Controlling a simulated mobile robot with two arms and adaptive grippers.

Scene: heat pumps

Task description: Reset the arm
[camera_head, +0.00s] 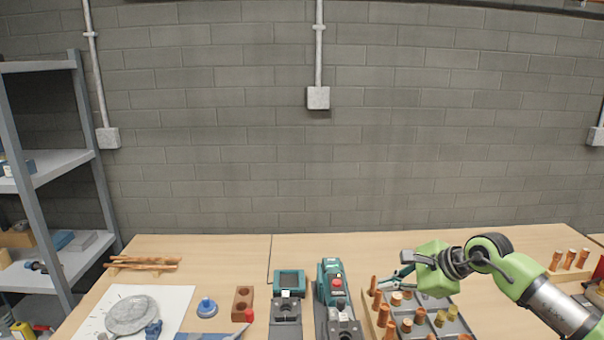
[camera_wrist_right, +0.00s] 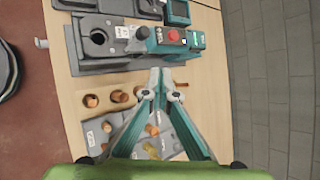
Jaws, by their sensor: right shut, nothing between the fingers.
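My right arm (camera_head: 491,262), green and grey, comes in from the right in the head view. Its gripper (camera_head: 388,281) is over the back of the grey tray of copper parts, fingers pointing left. In the right wrist view the gripper (camera_wrist_right: 160,84) has its two teal fingers closed at the tips with nothing between them. It is above the table beside the teal machine. My left gripper is not in view.
A teal machine with a red button (camera_head: 337,282) stands left of the gripper. A grey tray (camera_head: 454,326) and a wooden rack (camera_head: 370,323) hold several copper fittings below it. A teal-screened device (camera_head: 289,281) and a grey shelf (camera_head: 62,168) stand further left. Open air lies above the table.

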